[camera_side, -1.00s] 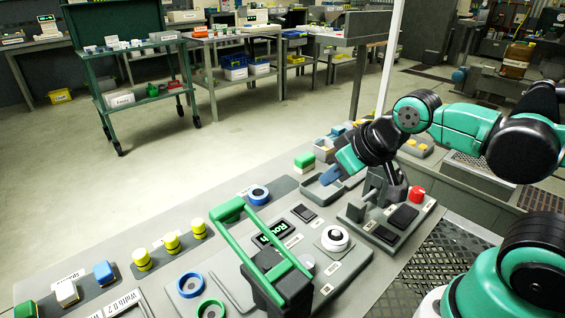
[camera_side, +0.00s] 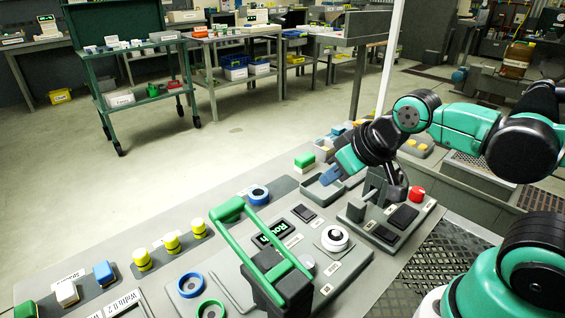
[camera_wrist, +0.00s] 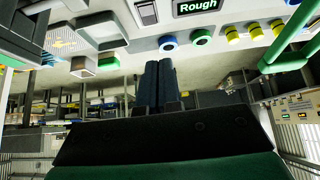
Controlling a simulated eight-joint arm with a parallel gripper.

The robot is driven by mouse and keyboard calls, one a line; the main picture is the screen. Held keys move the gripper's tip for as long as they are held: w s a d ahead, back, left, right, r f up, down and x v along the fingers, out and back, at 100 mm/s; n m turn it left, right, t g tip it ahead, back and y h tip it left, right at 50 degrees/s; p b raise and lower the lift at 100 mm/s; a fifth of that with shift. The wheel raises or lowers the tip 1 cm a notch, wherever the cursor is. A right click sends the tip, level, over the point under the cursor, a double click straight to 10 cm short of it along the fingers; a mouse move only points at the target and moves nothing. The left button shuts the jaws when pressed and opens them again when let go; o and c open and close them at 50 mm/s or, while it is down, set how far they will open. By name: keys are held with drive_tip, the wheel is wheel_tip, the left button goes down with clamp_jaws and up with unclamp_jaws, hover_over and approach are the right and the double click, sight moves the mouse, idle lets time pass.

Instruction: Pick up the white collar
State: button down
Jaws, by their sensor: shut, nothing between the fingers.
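A white ring with a dark centre (camera_side: 334,238), the likeliest white collar, sits on the grey machine panel at the middle of the side view. I cannot make it out for sure in the wrist view. My gripper (camera_side: 328,177) is up and behind it, angled down to the left over the grey open tray (camera_side: 322,188), well apart from the ring. In the wrist view my two dark blue fingers (camera_wrist: 158,75) are together with nothing between them.
A green handle frame (camera_side: 262,238) stands just left of the white ring. A grey post stands behind it, near a red knob (camera_side: 417,193). Blue rings (camera_side: 258,193) (camera_side: 190,284), a green ring (camera_side: 210,308) and yellow cylinders (camera_side: 171,243) lie on the bench.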

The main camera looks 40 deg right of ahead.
idle(0.3)
drive_tip(key=shift+c, duration=0.5)
unclamp_jaws()
drive_tip(key=m+g, duration=0.3)
drive_tip(key=g, duration=0.3)
hover_over(336, 232)
drive_tip(key=f, duration=0.4)
drive_tip(key=shift+w+f, duration=0.15)
drive_tip(key=shift+w, duration=0.2)
drive_tip(key=shift+s+f+m+g, duration=0.35)
drive_tip(key=shift+f+m+g, duration=0.15)
drive_tip(key=shift+m, duration=0.2)
drive_tip(key=shift+f, duration=2.85)
